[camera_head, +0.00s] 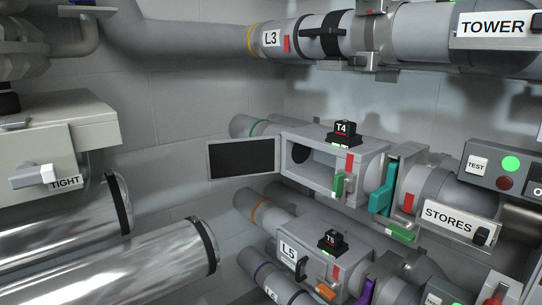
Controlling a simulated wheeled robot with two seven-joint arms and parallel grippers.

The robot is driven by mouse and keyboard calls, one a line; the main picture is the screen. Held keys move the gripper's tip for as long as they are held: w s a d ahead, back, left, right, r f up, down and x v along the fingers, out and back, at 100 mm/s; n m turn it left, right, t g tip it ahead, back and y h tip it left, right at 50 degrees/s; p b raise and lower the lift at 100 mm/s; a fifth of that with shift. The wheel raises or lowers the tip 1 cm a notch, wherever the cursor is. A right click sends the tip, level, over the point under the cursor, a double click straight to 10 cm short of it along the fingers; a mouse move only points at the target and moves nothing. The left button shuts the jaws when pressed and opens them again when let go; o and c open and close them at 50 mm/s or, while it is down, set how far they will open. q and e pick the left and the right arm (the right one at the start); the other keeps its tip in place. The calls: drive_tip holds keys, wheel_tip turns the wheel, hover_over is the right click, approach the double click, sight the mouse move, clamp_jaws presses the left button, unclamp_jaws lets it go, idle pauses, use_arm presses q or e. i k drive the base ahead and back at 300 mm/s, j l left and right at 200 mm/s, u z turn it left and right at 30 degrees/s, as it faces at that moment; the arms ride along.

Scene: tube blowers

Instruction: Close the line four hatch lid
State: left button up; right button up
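The line four hatch box (340,185) is the grey housing with the black T4 unit (344,132) on top. Its near side has an open rectangular window, with a dark round hole visible inside. The hatch lid (242,158) stands swung out to the left of the window, its dark inner panel with a grey frame facing me. The lid is open and its left edge is free. A red tab (349,164) and a green catch (339,185) sit at the right of the window. Neither of my grippers is in view.
The L5 box (300,255) with its T5 unit (332,240) lies below, with a black handle. The L3 pipe (320,35) runs above. A teal lever (383,187) and STORES sign (448,219) are at the right. Shiny pipes (110,265) fill the lower left.

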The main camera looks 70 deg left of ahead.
sight(237, 158)
drive_tip(key=u, duration=1.9)
drive_tip(key=l, duration=0.2)
drive_tip(key=i+u, duration=0.05)
